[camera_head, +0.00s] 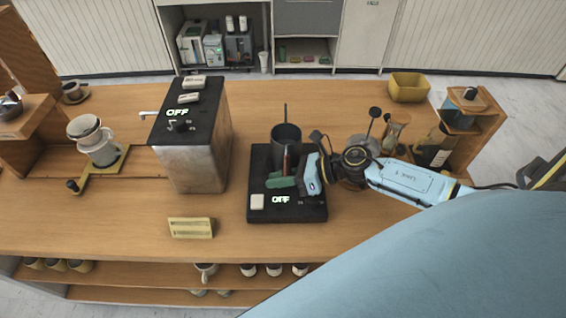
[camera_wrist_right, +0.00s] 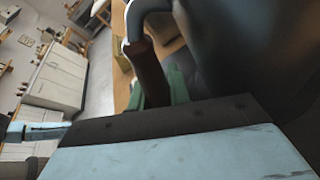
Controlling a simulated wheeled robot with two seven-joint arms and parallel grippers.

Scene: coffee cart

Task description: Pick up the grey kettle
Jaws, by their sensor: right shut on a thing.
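The grey kettle (camera_head: 286,140) stands on the black hot plate (camera_head: 259,165), whose display reads OFF. My right gripper (camera_head: 285,180) reaches in from the right. Its green fingers are shut on the kettle's brown handle on the near side. In the right wrist view the brown handle (camera_wrist_right: 148,75) sits between the green fingers (camera_wrist_right: 160,90), with the dark kettle body (camera_wrist_right: 250,45) filling the right. I cannot see a gap between kettle and plate.
A steel machine (camera_head: 192,150) showing OFF stands left of the hot plate. A yellow sign block (camera_head: 191,228) lies in front. A dripper stand (camera_head: 100,150) is at the left. A grinder (camera_head: 460,105) and yellow bin (camera_head: 409,87) are at the right. The counter behind the kettle is clear.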

